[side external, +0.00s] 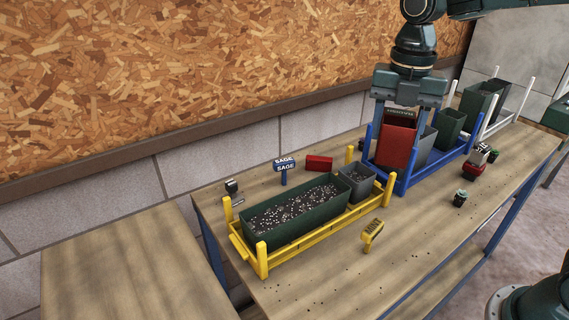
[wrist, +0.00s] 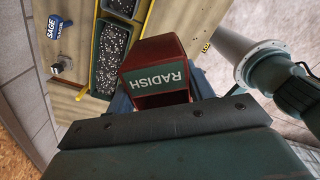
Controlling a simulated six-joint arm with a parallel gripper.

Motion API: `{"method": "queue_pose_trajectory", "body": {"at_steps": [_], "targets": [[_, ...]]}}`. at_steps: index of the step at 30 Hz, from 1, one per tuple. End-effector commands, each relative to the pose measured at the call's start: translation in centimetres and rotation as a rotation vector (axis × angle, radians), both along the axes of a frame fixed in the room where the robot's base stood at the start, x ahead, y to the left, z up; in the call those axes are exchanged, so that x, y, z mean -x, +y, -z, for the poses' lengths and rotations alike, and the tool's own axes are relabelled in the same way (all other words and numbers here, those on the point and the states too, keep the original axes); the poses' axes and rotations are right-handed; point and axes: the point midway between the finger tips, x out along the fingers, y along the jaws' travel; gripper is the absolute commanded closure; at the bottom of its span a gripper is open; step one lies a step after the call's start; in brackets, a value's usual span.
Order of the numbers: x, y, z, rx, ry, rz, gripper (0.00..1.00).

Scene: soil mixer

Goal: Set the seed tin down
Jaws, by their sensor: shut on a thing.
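The seed tin is a dark red box (side external: 397,143), with a green label reading RADISH in the wrist view (wrist: 155,68). My gripper (side external: 405,112) is shut on it and points down, with a finger on either side of the tin. The tin hangs at the left end of the blue rack (side external: 403,187), roughly upright. I cannot tell whether its base touches anything. In the wrist view my gripper (wrist: 160,95) has the tin between its fingers, and the tin hides part of what lies below.
A yellow rack (side external: 262,262) holds a long green soil trough (side external: 290,222) and a grey pot (side external: 357,180). The blue rack also holds grey and green pots (side external: 449,128). A blue SAGE sign (side external: 285,168), red block (side external: 319,162), yellow sign (side external: 373,232) and small plants (side external: 460,197) stand around.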

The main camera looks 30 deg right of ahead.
Motion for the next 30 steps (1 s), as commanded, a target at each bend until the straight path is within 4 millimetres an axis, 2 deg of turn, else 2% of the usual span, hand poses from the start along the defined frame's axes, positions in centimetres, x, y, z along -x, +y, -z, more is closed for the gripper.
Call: {"method": "queue_pose_trajectory", "body": {"at_steps": [1,11,21,24,30], "targets": [[-0.2,1.4,0.0,0.0,0.0,-0.057,0.73],[-0.1,9.3,-0.1,0.0,0.001,-0.409,0.73],[1.8,17.3,0.0,0.0,0.001,-0.757,0.73],[2.5,19.1,0.0,0.001,0.0,-0.834,0.73],[3.4,21.1,0.0,0.001,0.0,-0.925,0.73]]}}
